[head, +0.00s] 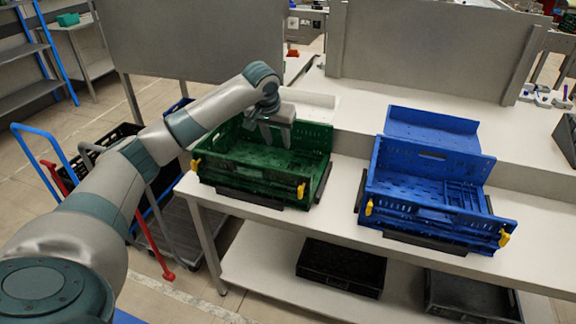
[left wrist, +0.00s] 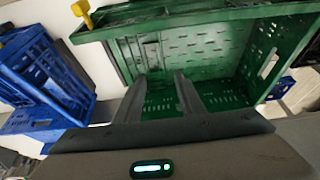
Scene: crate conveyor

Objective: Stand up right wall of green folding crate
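The green folding crate (head: 245,186) stands on the white table at the left, with yellow latches at its front corners. Its back wall (head: 313,136) and left wall stand up; the left wall (left wrist: 285,55) shows a handle hole in the left wrist view. The right side looks low, and the right wall seems folded down inside, though I cannot tell clearly. My left gripper (head: 269,138) reaches down into the crate near the back. In the left wrist view its two fingers (left wrist: 159,77) are apart, with nothing visible between them. My right gripper is not in view.
A blue folding crate (head: 410,212) stands to the right on the same table, a gap of bare table between. Black crates (head: 340,268) lie on the lower shelf. Grey panels (head: 430,50) stand behind. Trolleys with blue and red handles stand at left.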

